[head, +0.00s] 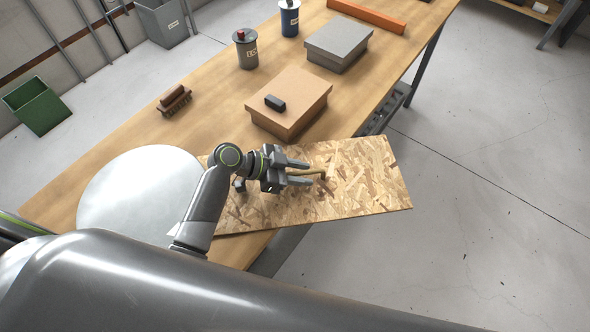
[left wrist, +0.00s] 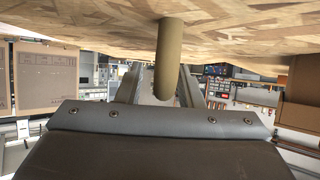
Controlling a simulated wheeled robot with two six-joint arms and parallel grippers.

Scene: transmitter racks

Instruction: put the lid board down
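The lid board (head: 350,185) is a flat chipboard panel with a tan bar handle (head: 312,173). It lies over the front edge of the table, with its right part out over the floor. I cannot tell whether it rests on the tabletop or hangs just above it. My left gripper (head: 303,173) is at the handle, fingers apart, one on each side with a gap showing. In the left wrist view the handle (left wrist: 168,60) stands out from the board (left wrist: 235,30) between the spread fingers. My right gripper is not in view.
On the wooden table (head: 205,130) are a round grey disc (head: 130,195), a tan box (head: 290,100) with a black block (head: 275,103), a brush (head: 174,99), a grey box (head: 338,44), two canisters (head: 247,52) and an orange bar (head: 366,14). Clear tabletop lies left of the tan box.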

